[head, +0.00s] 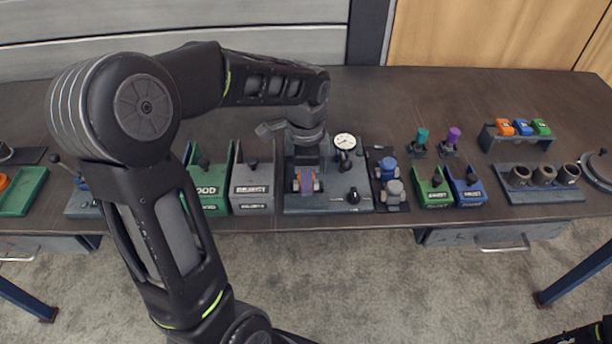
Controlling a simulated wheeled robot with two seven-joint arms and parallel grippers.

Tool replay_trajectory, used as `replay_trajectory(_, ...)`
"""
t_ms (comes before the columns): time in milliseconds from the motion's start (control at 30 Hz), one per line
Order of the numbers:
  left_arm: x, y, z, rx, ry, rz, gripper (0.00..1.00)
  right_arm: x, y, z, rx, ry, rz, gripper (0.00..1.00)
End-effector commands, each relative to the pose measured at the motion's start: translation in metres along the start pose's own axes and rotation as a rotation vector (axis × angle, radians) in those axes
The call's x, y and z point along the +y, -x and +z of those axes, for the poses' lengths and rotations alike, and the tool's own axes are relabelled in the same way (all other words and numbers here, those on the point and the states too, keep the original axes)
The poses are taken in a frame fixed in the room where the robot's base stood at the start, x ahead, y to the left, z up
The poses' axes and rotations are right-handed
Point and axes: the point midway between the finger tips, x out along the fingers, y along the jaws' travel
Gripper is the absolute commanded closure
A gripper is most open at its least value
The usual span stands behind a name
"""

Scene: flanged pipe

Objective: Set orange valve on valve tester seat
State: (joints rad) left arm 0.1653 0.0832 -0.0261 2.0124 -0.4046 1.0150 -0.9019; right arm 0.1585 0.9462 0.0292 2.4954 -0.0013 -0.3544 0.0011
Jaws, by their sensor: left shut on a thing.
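The valve tester (325,206) is a dark grey-blue base near the table's middle, with a white round gauge (345,141) and a black knob. My left gripper (305,168) points down over the tester's left part. No orange valve shows clearly; an orange round part (3,182) is cut off at the left edge.
A blue valve (387,168) and a grey valve (393,192) stand on a dark tray right of the tester. A grey bin (252,192) and a green bin (209,195) stand left of it. Small green (435,190) and blue (467,188) bins stand farther right.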

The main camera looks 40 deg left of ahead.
Motion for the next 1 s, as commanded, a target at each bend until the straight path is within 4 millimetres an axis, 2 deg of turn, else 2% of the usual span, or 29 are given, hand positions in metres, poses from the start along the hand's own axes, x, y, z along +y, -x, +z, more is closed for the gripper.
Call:
replay_trajectory(367, -0.0001, 0.0000, -0.0001, 0.000, 0.000, -0.001, 1.00, 0.0000, -0.0001, 0.0000, 0.000, 0.000, 0.000, 0.64)
replay_trajectory(400, -0.0001, 0.0000, -0.0001, 0.000, 0.000, -0.001, 0.64, 0.0000, -0.0001, 0.0000, 0.000, 0.000, 0.000, 0.64)
replay_trajectory(667, 0.0000, -0.0001, 0.0000, 0.000, 0.000, 0.000, 0.43, 0.0000, -0.0001, 0.0000, 0.000, 0.000, 0.000, 0.64)
replay_trajectory(867, 0.0003, -0.0007, 0.0002, -0.001, 0.000, 0.001, 0.41, 0.0001, -0.0002, 0.0000, 0.000, 0.000, 0.000, 0.64)
replay_trajectory(1000, 0.0003, -0.0008, 0.0002, -0.001, 0.000, 0.001, 0.30, 0.0001, -0.0002, 0.0000, 0.000, 0.000, 0.000, 0.64)
